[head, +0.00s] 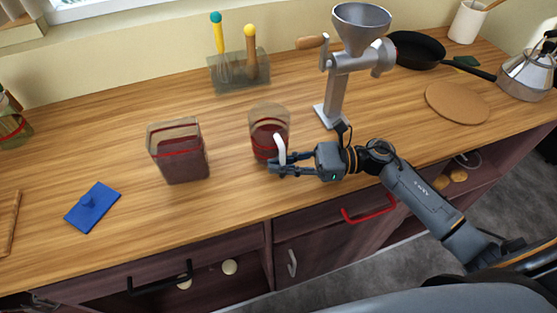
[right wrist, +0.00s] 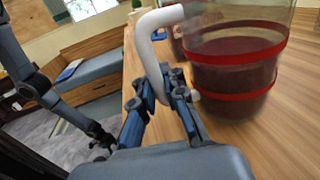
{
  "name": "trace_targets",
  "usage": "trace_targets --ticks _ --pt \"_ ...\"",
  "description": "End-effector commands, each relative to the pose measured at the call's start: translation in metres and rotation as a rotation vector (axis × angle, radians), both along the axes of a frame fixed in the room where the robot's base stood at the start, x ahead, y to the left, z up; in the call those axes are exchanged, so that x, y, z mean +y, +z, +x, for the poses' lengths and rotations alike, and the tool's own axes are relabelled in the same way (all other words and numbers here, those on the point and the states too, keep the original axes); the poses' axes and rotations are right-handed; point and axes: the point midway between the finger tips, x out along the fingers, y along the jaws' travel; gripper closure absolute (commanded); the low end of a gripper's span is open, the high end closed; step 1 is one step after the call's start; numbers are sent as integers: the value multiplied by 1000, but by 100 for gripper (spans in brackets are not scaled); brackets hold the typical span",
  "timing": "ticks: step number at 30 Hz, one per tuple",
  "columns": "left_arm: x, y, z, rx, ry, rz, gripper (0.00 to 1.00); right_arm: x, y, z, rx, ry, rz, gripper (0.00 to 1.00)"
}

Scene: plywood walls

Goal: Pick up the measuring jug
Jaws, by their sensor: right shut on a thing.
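The measuring jug (head: 269,128) is a clear vessel with dark red contents, red bands and a white handle. It stands upright near the counter's front edge in the head view, and it fills the upper right of the right wrist view (right wrist: 236,65). My right gripper (head: 275,169) is shut on the jug's white handle (right wrist: 146,45), at the handle's lower part. The jug seems to rest on the counter. My left arm shows at the left of the right wrist view; its gripper (right wrist: 100,145) is small and dark there, its fingers unclear.
A square container of dark red contents (head: 180,165) stands left of the jug. A blue lid (head: 92,207) lies farther left. A metal grinder (head: 336,85) stands close behind right, and a utensil holder (head: 240,75) at the back. The counter between container and jug is clear.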

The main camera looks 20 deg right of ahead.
Motion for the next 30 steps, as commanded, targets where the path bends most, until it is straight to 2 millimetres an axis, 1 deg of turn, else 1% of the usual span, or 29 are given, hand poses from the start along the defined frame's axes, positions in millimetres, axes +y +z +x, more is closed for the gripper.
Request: trace_targets --ticks 4,6,11,14,15,18,21,25,30 --pt "0 -10 0 -1 0 0 54 0 16 0 -9 1 -1 100" --pt "0 -15 0 0 0 0 54 0 29 -3 -9 3 -2 100" --pt "0 -19 0 -1 0 0 54 1 60 -32 -7 4 -2 100" --pt "0 -23 0 -1 0 0 54 2 82 -50 -6 3 -3 100" --pt "0 -26 0 0 0 0 54 3 87 -59 -4 4 -3 100" --pt "0 -33 0 0 -1 0 54 4 96 -83 -1 3 -1 100" --pt "0 -37 0 0 -1 0 54 5 105 -102 0 2 0 100" --pt "0 -41 0 0 -1 0 54 6 114 -120 -2 2 0 100" --pt "0 -43 0 1 -1 0 54 6 122 -134 -2 0 2 100"
